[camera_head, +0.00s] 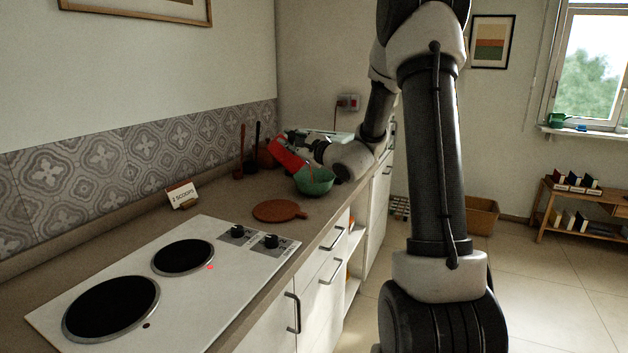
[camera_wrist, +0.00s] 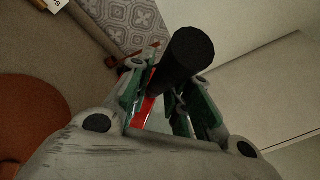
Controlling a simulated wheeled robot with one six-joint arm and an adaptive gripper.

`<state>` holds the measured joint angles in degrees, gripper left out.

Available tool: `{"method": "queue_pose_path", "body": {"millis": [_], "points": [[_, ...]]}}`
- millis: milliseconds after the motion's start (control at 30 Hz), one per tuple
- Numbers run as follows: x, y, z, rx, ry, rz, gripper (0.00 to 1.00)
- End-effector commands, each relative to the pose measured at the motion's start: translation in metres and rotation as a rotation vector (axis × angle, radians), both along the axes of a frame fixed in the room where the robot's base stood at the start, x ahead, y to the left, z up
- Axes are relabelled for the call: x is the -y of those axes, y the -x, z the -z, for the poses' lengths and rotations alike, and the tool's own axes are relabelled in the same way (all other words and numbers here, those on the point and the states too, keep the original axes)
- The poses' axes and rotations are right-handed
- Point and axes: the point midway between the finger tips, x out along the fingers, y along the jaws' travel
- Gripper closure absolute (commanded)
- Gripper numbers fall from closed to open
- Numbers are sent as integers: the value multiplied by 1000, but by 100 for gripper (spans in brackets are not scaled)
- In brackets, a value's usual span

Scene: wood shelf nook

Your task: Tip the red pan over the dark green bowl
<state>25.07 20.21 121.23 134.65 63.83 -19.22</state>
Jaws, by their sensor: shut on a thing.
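The red pan (camera_head: 289,157) is tilted steeply in the air in the head view, just above and left of the dark green bowl (camera_head: 315,184). The bowl stands upright on the counter near its front edge. A small reddish patch shows at the bowl's mouth; I cannot tell what it is. My gripper (camera_head: 314,146) is shut on the pan's handle, above the bowl. In the wrist view the black handle (camera_wrist: 188,50) stands up between my fingers, and a strip of red pan shows below it. The pan's inside is hidden.
A round brown board (camera_head: 279,211) lies in front of the bowl. A "2 SCOOPS" card (camera_head: 182,195) stands by the tiled wall. Dark utensils (camera_head: 249,150) stand behind, left of the pan. A hob (camera_head: 165,285) fills the near counter.

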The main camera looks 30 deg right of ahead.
Motion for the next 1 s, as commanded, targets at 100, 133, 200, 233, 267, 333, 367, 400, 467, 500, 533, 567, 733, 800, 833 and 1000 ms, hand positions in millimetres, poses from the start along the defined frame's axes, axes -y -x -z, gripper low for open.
{"method": "queue_pose_path", "body": {"millis": [100, 133, 200, 233, 267, 333, 367, 400, 467, 500, 533, 567, 733, 800, 833, 1000], "points": [[2, 0, -1, 5, -10, 0, 100], [2, 0, -1, 5, -13, 1, 100], [3, 0, -1, 6, -19, 0, 100], [3, 0, -1, 6, -21, 0, 100], [3, 0, -1, 7, -25, 0, 100], [4, 0, -1, 8, -31, 0, 100], [4, 0, -1, 7, -34, 0, 100], [4, 0, -1, 8, -37, 0, 100], [5, 0, -1, 9, -42, 0, 100], [5, 0, -1, 9, -45, 0, 100], [6, 0, -1, 9, -48, 0, 100], [6, 0, -1, 10, -50, 0, 100], [7, 0, -1, 10, -65, 0, 100], [8, 0, -1, 10, -70, 0, 100], [8, 0, -1, 11, -73, 0, 100], [10, 1, -1, 13, -85, 0, 100]]}}
